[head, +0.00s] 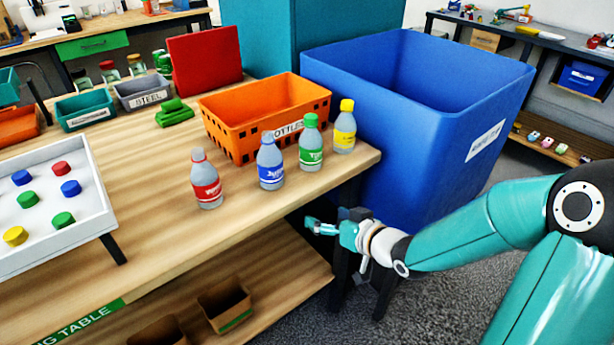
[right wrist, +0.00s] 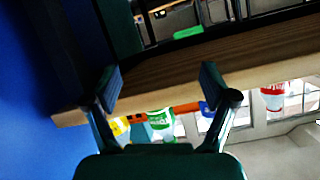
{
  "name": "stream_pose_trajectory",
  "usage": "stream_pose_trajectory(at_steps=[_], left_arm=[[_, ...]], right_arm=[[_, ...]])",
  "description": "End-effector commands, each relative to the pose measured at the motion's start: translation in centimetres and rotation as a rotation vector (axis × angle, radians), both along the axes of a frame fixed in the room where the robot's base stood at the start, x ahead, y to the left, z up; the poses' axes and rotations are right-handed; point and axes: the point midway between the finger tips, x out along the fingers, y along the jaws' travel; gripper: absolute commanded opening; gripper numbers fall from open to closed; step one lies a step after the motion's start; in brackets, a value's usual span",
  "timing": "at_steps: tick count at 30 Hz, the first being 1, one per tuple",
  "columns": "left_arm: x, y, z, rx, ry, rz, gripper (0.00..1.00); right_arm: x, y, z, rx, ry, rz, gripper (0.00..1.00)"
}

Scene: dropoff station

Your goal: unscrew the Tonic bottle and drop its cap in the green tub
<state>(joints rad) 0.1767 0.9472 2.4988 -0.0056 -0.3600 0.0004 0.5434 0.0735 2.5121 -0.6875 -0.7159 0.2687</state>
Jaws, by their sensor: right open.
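Four bottles stand upright in a row on the wooden table: one with a red label (head: 207,188), one with a blue label (head: 270,168), one with a green label and green cap (head: 311,148), and one with a yellow label and yellow cap (head: 344,130). The label print is too small to tell which is Tonic. A teal-green tub (head: 85,108) with an unreadable label sits at the far left. My right gripper (head: 325,222) is open and empty, off the table's front edge and below the bottles. The right wrist view shows its two spread fingers (right wrist: 160,90). My left gripper is not in view.
An orange crate (head: 222,137) stands behind the bottles, and a big blue bin (head: 415,120) stands at the table's right end. A white tray (head: 95,212) with several coloured caps is at left. A grey tub (head: 143,92) labelled STEEL is beside the teal-green one.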

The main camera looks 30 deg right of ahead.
Motion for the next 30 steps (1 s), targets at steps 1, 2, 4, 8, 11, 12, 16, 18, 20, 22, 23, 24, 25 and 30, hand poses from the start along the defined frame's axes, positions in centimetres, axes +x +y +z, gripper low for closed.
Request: stream_pose_trajectory(at_steps=[1,2,4,8,11,12,16,18,20,22,23,24,25,30], left_arm=[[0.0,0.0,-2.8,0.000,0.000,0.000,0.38],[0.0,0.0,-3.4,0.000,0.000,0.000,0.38],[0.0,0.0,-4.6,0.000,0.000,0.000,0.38],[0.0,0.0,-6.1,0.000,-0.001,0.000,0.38],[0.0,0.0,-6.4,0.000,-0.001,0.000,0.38],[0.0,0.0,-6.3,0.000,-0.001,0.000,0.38],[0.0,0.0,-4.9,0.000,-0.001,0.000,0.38],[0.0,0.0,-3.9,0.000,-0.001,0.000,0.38],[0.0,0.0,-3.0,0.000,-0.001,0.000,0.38],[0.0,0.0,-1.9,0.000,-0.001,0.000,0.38],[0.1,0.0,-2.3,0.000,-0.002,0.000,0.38],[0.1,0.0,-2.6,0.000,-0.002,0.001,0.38],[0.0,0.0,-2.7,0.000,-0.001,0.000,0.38],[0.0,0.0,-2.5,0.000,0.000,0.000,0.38]], right_arm=[[-0.7,-1.6,1.0,-0.052,-0.093,-0.016,0.84],[-1.1,-2.1,2.3,-0.079,-0.140,-0.019,0.84],[-2.2,-2.9,4.7,-0.136,-0.228,-0.020,0.84],[-4.1,-3.3,7.7,-0.217,-0.336,-0.013,0.84],[-4.9,-3.3,9.1,-0.251,-0.377,-0.008,0.84],[-5.0,-3.3,9.4,-0.257,-0.386,-0.006,0.84],[-4.3,-3.2,10.1,-0.259,-0.394,0.001,0.84],[-3.6,-3.1,10.3,-0.257,-0.393,0.002,0.84],[-3.0,-3.1,10.4,-0.257,-0.392,0.002,0.84],[-2.2,-3.1,10.3,-0.257,-0.389,-0.001,0.84],[-1.6,-3.1,9.9,-0.261,-0.391,0.001,0.84],[-0.6,-3.1,9.7,-0.263,-0.394,0.001,0.84],[0.1,-3.0,9.7,-0.262,-0.395,0.002,0.84],[3.7,-3.0,9.7,-0.263,-0.393,0.001,0.84]])
